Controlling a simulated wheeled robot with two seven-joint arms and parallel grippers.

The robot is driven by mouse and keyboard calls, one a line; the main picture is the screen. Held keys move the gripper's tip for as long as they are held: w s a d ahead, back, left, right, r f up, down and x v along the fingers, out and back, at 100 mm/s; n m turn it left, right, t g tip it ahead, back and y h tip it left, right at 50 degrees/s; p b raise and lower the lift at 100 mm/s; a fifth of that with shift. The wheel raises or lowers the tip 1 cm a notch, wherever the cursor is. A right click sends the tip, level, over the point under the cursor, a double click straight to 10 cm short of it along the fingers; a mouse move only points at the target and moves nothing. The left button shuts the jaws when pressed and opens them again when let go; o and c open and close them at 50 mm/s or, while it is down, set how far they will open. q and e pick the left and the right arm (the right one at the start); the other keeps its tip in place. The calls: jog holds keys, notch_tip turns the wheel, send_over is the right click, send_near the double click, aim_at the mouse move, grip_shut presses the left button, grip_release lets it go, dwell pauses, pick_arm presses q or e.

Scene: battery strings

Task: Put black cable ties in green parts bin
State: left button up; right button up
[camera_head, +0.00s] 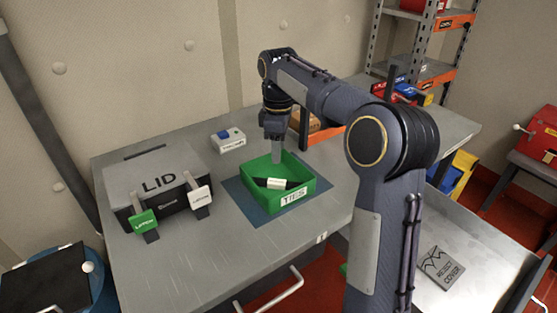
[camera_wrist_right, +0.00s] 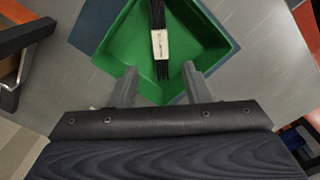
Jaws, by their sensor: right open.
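The green parts bin (camera_head: 292,197), labelled TIES, stands on a blue mat (camera_head: 246,203) on the workbench. The black cable ties (camera_head: 262,182), bundled with a white label band, lie inside the bin on its floor. In the right wrist view the ties (camera_wrist_right: 157,15) lie in the middle of the green bin (camera_wrist_right: 112,48). My right gripper (camera_head: 277,158) is over the back part of the bin, pointing down. In the right wrist view the fingers of my right gripper (camera_wrist_right: 159,80) are apart with nothing between them, and the ties lie beyond their tips. My left gripper is not in view.
A small white device with a blue button (camera_head: 228,139) is behind the bin. Shelves stand at the back right.

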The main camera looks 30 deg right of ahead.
jog(key=s+a+r+m+t+y, duration=0.1)
jog(key=s+a+m+t, duration=0.15)
jog(key=s, duration=0.65)
jog(key=s+a+r+m+t+y, duration=0.15)
jog(key=s+m, duration=0.25)
jog(key=s, duration=0.5)
jog(key=s+a+f+m+t+y, duration=0.1)
jog(key=s+a+f+m, duration=0.4)
jog(key=s, duration=0.6)
notch_tip(320, 180, down, 4)
jog(key=a, duration=0.2)
jog(key=shift+a+t, duration=0.3)
